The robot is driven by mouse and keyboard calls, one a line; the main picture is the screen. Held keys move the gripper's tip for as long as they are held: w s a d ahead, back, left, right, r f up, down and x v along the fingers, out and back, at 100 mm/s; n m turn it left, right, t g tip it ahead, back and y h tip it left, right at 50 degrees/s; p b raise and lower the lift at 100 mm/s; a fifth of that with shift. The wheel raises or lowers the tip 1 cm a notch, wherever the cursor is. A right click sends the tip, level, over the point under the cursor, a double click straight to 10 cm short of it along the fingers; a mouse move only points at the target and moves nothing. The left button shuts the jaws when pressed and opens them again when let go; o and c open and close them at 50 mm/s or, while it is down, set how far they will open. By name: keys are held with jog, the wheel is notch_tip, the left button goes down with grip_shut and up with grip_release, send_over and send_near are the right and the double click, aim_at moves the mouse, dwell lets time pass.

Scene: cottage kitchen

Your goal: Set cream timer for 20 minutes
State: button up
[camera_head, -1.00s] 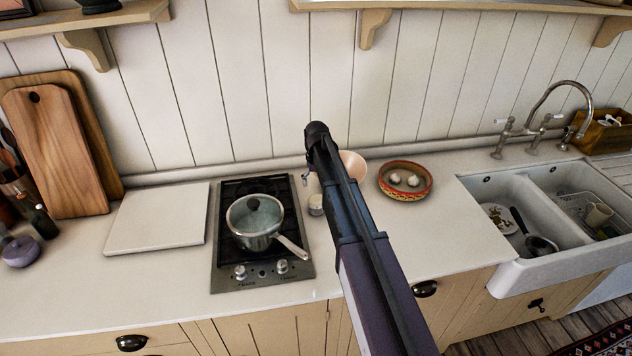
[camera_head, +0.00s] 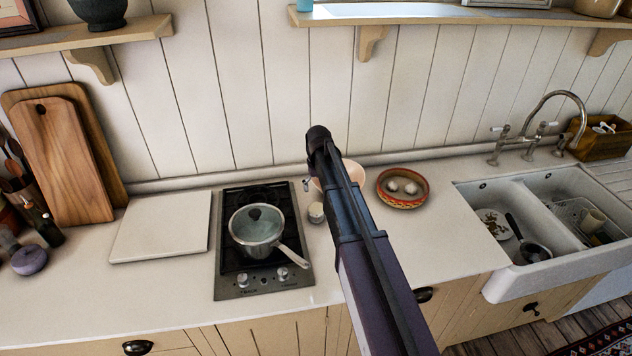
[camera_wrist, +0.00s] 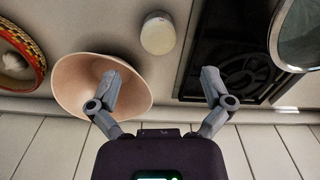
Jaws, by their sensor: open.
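A small cream cylinder with a pale top (camera_head: 316,212), which looks like the timer, stands on the counter just right of the hob. It also shows at the top middle of the wrist view (camera_wrist: 158,33). No dial marks can be read on it. My gripper (camera_wrist: 160,78) is open and empty in the wrist view, its fingers spread apart with the cylinder beyond the gap between them. The left finger overlaps the pink bowl in that view. In the head view my arm hides most of the gripper.
A pink bowl (camera_wrist: 72,88) stands close beside the cylinder, partly behind my arm in the head view. A lidded pot (camera_head: 256,226) is on the hob (camera_head: 232,262). A patterned dish (camera_head: 403,203) holds garlic. A sink (camera_head: 545,277) is at right; shelves (camera_head: 420,14) hang above.

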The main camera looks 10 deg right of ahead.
jog(key=s+f+b, duration=0.3)
jog(key=s, duration=0.9)
jog(key=s+f+m+b, duration=0.1)
jog(key=s+f+b, duration=0.2)
jog(key=s, duration=1)
jog(key=shift+s+f+m, duration=0.3)
jog(key=shift+f, duration=0.1)
jog(key=shift+w, duration=0.1)
notch_tip(320, 180, up, 8)
jog(key=m+p, duration=0.5)
jog(key=p, duration=0.2)
send_over(316, 206)
jog(key=shift+f, duration=0.2)
jog(key=shift+f, duration=0.15)
notch_tip(316, 206, down, 14)
jog(key=b, duration=1.3)
jog(key=shift+r+b, duration=0.25)
jog(key=shift+b, duration=0.1)
